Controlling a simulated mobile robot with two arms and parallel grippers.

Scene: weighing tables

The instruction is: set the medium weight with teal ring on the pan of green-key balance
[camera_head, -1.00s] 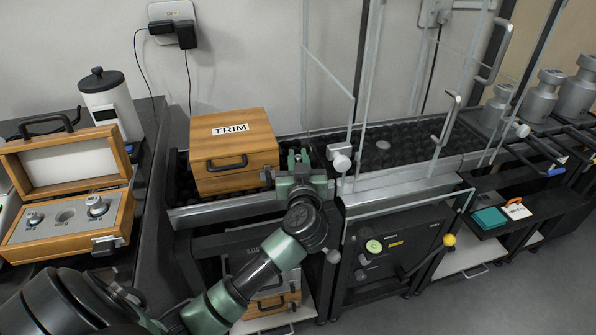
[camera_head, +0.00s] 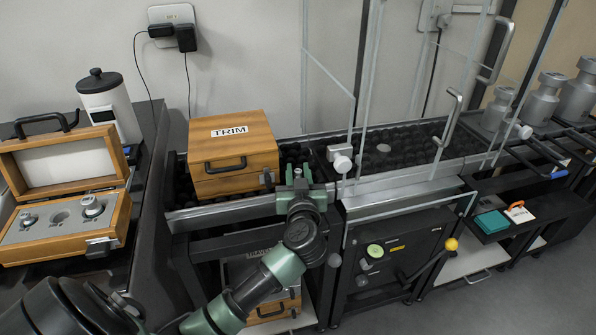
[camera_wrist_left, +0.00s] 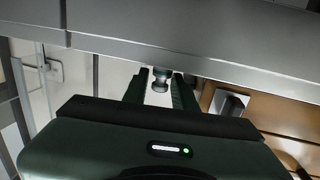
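My left gripper (camera_head: 298,178) is in front of the bench rail, right of the TRIM box. In the left wrist view a small metal weight (camera_wrist_left: 160,79) sits between its fingers, knob and wider body visible; the gripper appears shut on it. It seems to be the medium weight, but no teal ring can be made out. The open wooden weight case (camera_head: 62,240) at left holds two weights with an empty socket between them. The green-key balance (camera_head: 400,255) has a round green key on its front panel. A small grey disc (camera_head: 384,148), possibly its pan, lies behind the glass. My right gripper is not in view.
The wooden TRIM box (camera_head: 234,160) stands close left of the gripper. Glass panels (camera_head: 405,110) with a white knob (camera_head: 341,158) rise at its right. Large metal weights (camera_head: 540,100) stand far right. A teal pad (camera_head: 491,222) lies on the right shelf.

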